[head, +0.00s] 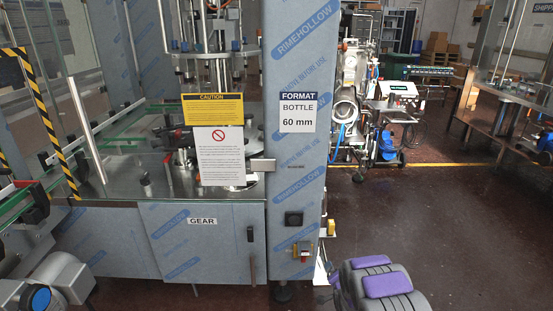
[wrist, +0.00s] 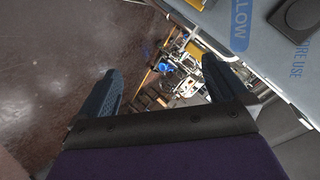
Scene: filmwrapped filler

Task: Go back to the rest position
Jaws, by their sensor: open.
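My gripper (wrist: 160,66) shows in the wrist view with its two dark, ridged fingers spread wide apart. Nothing is between them, and only the floor and distant equipment show beyond. In the head view, purple and dark grey parts of my arm are at the bottom, right of centre, beside the machine's front corner. The view cuts off part of the arm there. The filler machine's film-wrapped column (head: 298,175) stands to the left of my arm. The same blue-printed film shows on a panel (wrist: 235,25) at the upper right of the wrist view.
The machine's lower cabinet (head: 203,240) and glass-guarded conveyor fill the left. A grey motor-like housing (head: 60,280) is at bottom left. A wheeled apparatus (head: 385,120) stands behind the column, and a metal bench (head: 510,120) stands at right. Dark floor (head: 470,220) is clear at right.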

